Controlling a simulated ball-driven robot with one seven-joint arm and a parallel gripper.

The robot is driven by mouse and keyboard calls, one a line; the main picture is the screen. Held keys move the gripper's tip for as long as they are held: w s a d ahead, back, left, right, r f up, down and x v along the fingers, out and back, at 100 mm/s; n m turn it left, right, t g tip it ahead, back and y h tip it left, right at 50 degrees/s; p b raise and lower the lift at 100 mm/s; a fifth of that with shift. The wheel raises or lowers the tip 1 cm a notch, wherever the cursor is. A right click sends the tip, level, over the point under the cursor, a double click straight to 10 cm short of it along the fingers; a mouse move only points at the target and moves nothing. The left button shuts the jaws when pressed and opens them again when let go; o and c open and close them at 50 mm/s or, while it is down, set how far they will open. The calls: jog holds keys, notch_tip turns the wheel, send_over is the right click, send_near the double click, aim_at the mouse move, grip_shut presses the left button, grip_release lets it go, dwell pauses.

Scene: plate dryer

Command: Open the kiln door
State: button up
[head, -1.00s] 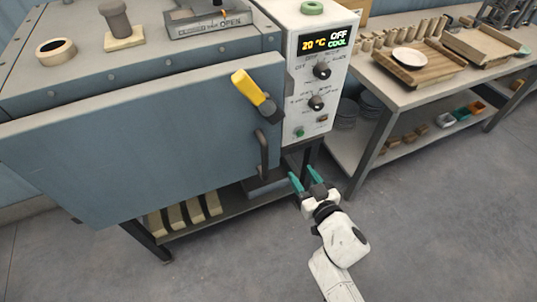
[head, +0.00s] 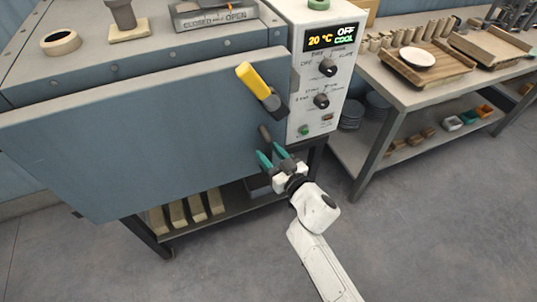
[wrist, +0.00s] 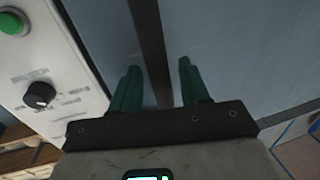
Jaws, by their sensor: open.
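The kiln door (head: 140,140) is a wide blue-grey panel on the front of the kiln and looks shut. A yellow-ended latch lever (head: 252,80) sits tilted near its upper right corner. The dark upright door handle (head: 265,136) is below the lever, its lower part hidden by my fingers. My gripper (head: 272,156), with teal fingers, is open at the handle. In the wrist view a dark bar (wrist: 148,45), seemingly the handle, runs between the spread fingertips (wrist: 158,64). I cannot tell whether they touch it.
The control panel (head: 322,65) stands right of the door, reading 20 °C, OFF and COOL; its knob (wrist: 40,95) shows in the wrist view. A workbench (head: 400,95) with trays and pots is at right. Blocks (head: 178,213) lie on the shelf below. The floor in front is clear.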

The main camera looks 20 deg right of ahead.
jog(key=shift+w+a, duration=0.1)
jog(key=shift+w, duration=0.4)
grip_shut()
dwell(0.3)
